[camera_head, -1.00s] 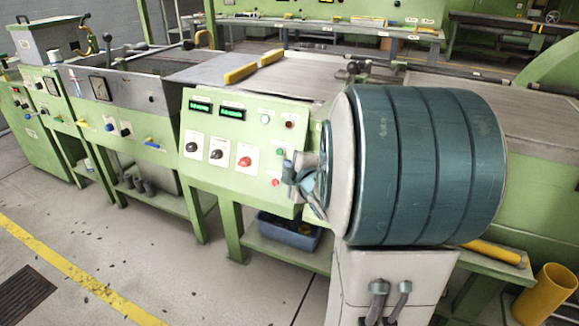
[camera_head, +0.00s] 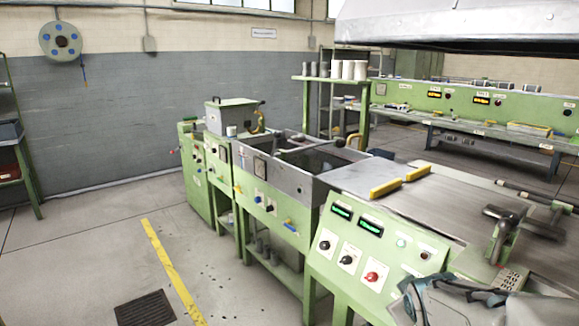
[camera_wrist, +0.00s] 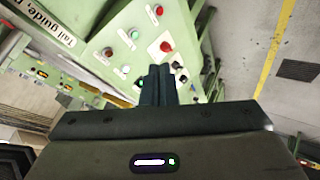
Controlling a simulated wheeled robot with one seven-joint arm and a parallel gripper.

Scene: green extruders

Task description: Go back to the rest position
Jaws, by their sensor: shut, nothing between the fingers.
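My gripper (camera_wrist: 158,84) shows in the wrist view with its two dark fingers together and nothing between them. Beyond the fingertips is the green control panel (camera_wrist: 130,45) with red, black, white and green knobs and buttons. In the head view the same kind of sloped green panel (camera_head: 372,255) stands at the lower right, with two green displays. Part of my arm shows at the bottom right of the head view, beside this panel. How far my fingertips are from the panel is hard to tell.
A line of green machines with an open grey trough (camera_head: 290,160) runs to the back left. Two yellow bars lie on the grey machine top (camera_head: 365,178). The floor at left is open, with a yellow line (camera_head: 170,270) and a dark grate (camera_head: 145,308).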

